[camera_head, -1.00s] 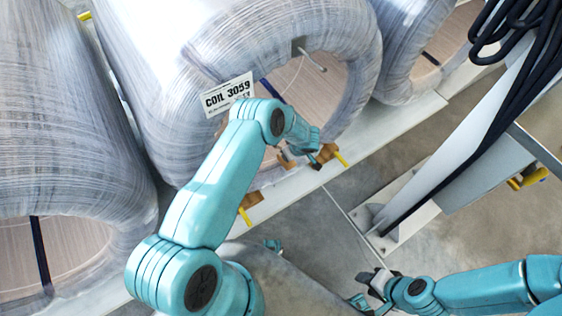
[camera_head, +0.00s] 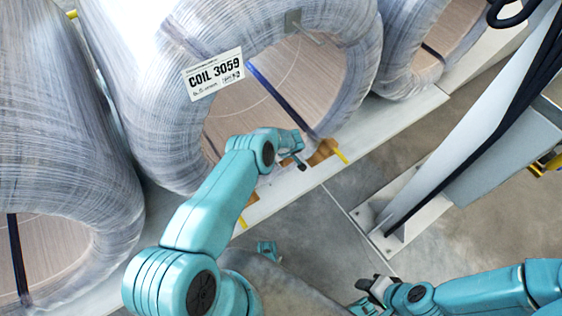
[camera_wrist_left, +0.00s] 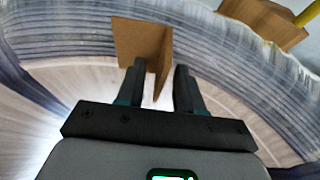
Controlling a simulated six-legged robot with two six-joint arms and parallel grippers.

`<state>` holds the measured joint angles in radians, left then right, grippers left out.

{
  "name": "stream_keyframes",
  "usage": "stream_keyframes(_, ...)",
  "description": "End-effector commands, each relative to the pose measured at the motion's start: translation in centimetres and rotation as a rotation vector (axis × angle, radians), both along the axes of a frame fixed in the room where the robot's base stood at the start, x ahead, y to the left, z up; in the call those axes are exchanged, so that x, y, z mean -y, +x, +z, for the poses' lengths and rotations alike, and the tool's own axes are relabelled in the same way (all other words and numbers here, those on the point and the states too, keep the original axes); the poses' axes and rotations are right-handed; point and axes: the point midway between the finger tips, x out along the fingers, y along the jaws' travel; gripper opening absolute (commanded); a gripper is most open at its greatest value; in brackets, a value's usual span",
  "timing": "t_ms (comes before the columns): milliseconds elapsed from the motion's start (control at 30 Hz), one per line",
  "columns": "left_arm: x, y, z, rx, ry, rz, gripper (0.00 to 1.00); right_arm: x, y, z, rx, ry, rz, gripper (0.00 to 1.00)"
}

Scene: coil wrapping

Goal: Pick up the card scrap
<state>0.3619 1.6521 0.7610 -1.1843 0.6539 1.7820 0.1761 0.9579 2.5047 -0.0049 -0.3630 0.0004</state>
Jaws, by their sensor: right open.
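The card scrap (camera_wrist_left: 142,45) is a brown folded piece with two flaps, in the left wrist view just beyond my fingertips. In the head view my left gripper (camera_head: 294,160) is low at the front of the middle coil (camera_head: 150,110), and I cannot make out the card there. My right gripper (camera_head: 366,295) is open and empty over the floor at the lower right.
A brown chock (camera_head: 322,152) with a yellow bar sits beside my left gripper, and shows in the left wrist view (camera_wrist_left: 262,22). Other wrapped coils (camera_head: 50,130) stand on both sides. A white post (camera_head: 450,145) with black cables rises at right.

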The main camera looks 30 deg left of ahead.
Motion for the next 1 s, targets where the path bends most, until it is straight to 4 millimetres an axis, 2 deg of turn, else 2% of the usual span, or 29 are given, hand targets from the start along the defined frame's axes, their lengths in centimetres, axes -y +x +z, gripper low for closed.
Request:
stream_keyframes(200,0.0,0.0,0.0,0.0,0.0,0.0,0.36,0.0,0.0,0.0,0.0,0.0,0.0,0.43)
stream_keyframes(233,0.0,0.0,0.0,0.0,0.0,0.0,0.33,0.0,0.0,0.0,0.0,0.0,0.0,0.43)
stream_keyframes(333,0.0,0.0,0.0,0.0,0.0,0.0,0.0,0.0,0.0,0.0,0.0,0.0,0.0,0.43)
stream_keyframes(767,0.0,0.0,0.2,0.0,0.0,0.0,0.0,0.0,0.0,0.1,0.0,0.0,0.0,0.43)
stream_keyframes(867,0.0,0.0,0.9,0.0,0.0,0.0,0.0,0.0,0.0,0.6,0.0,0.0,0.0,0.43)
stream_keyframes(1000,-0.1,0.1,3.2,0.0,0.0,0.001,0.0,0.0,0.0,2.1,0.0,0.0,0.0,0.43)
